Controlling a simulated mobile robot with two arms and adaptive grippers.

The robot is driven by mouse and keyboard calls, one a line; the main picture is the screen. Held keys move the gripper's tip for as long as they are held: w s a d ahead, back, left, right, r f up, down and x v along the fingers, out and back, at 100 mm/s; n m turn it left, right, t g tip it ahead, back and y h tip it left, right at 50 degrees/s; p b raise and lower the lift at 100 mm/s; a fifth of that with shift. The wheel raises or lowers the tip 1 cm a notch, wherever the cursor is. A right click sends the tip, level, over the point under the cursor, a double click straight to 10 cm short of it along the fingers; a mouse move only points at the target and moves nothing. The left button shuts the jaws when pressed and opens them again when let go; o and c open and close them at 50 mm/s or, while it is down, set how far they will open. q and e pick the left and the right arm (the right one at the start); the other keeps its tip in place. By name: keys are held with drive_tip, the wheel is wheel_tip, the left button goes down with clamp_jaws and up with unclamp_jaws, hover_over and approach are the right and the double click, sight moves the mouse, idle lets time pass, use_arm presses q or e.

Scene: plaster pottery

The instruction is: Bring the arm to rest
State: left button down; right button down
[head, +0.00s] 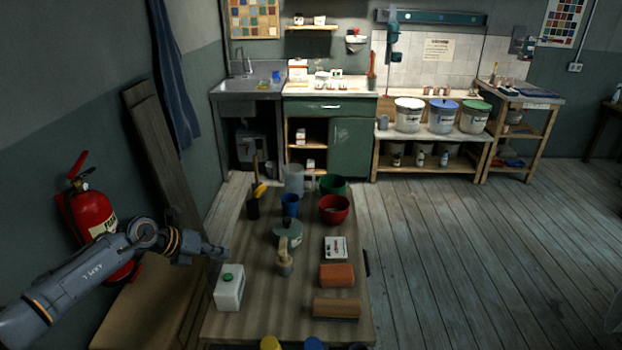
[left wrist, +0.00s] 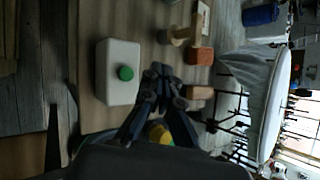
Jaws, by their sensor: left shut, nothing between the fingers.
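My left arm comes in from the left in the head view. Its gripper (head: 222,252) is over the left edge of the wooden table (head: 262,325), just above and behind a white container with a green cap (head: 229,290). In the left wrist view the fingers (left wrist: 160,72) are together with nothing between them. The white container (left wrist: 112,88) shows beside them there, apart as far as I can tell. My right gripper is in neither view.
The table also holds a red bowl (head: 334,209), a blue cup (head: 290,205), an orange block (head: 337,275) and a brown block (head: 336,307). A red fire extinguisher (head: 90,212) hangs behind my left arm. The floor (head: 450,260) to the right is clear.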

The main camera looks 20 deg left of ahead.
use_arm(q)
drive_tip(key=s+d+r+n+t+h, duration=0.1)
drive_tip(key=d+r+n+t, duration=0.35)
drive_tip(key=d+n, duration=0.3)
drive_tip(key=s+d+r+n+t, duration=0.1)
drive_tip(key=d+r+n+t, duration=0.2)
drive_tip(key=d+n+t, duration=0.45)
drive_tip(key=s+a+f+n+g+y, duration=0.3)
drive_tip(key=s+f+n+g+y, duration=0.3)
drive_tip(key=s+f+n+y, duration=0.55)
drive_tip(key=s+d+f+n+g+h, duration=0.3)
drive_tip(key=s+g, duration=0.2)
drive_tip(key=s, duration=0.5)
drive_tip(key=s+d+f+n+g+h, duration=0.25)
drive_tip(key=s+g, duration=0.25)
drive_tip(key=s, duration=0.5)
wheel_tip(320, 180, down, 27)
drive_tip(key=s+g+b, duration=0.1)
drive_tip(key=b, duration=0.1)
drive_tip(key=s+a+f+g+b, duration=0.1)
drive_tip(key=s+a+f, duration=0.1)
drive_tip(key=s+f, duration=1.5)
wheel_tip(320, 180, down, 2)
drive_tip(key=shift+s+a+g+b, duration=0.3)
drive_tip(key=shift+a+b, duration=0.05)
drive_tip(key=shift+a, duration=0.05)
